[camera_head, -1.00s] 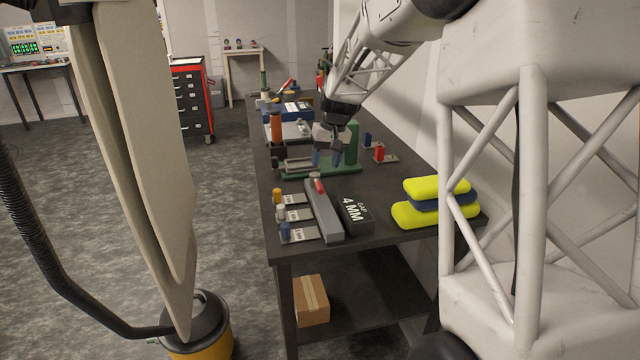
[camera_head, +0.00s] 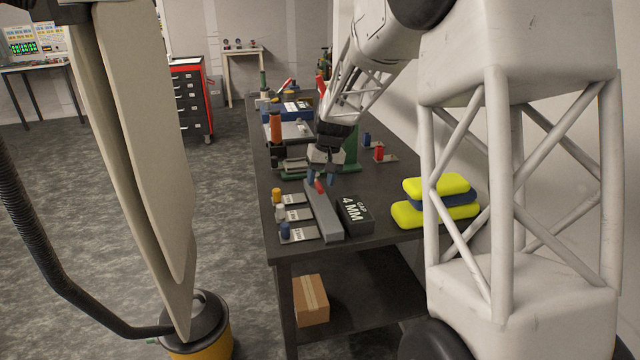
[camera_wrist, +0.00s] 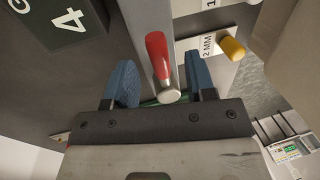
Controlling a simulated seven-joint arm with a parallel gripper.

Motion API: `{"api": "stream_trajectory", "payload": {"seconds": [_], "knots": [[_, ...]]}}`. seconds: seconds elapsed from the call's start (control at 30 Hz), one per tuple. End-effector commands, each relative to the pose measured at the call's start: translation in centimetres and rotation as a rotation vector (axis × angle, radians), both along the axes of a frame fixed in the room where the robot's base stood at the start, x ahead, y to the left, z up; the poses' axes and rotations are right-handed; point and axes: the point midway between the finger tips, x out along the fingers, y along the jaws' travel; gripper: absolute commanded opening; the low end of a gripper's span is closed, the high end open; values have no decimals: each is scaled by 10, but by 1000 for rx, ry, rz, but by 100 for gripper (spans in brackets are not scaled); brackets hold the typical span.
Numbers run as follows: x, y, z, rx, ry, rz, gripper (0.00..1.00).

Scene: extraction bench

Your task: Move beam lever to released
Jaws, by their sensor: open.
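The beam lever is a short red handle with a pale metal end cap (camera_wrist: 157,60), on a long grey beam (camera_head: 328,222) lying along the bench. In the head view its red part (camera_head: 320,187) shows at the beam's far end. My gripper (camera_head: 322,181) is just above that end, fingers pointing down. In the wrist view, my open gripper (camera_wrist: 160,72) has its blue fingers apart, one on each side of the red handle, with gaps between. I cannot tell whether the fingertips are down at handle height. No contact shows.
A green fixture (camera_head: 351,150) stands behind my gripper. Yellow and blue pads (camera_head: 436,200) sit at the right.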

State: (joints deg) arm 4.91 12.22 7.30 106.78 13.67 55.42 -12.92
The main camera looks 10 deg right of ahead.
Motion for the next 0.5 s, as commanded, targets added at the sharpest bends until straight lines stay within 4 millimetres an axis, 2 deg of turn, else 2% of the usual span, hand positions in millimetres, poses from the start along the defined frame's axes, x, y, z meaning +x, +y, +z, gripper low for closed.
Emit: {"api": "stream_trajectory", "payload": {"seconds": [0.2,0.5], "knots": [[0,3,-15,0,1,0,50],[0,3,-16,0,0,0,50]]}}
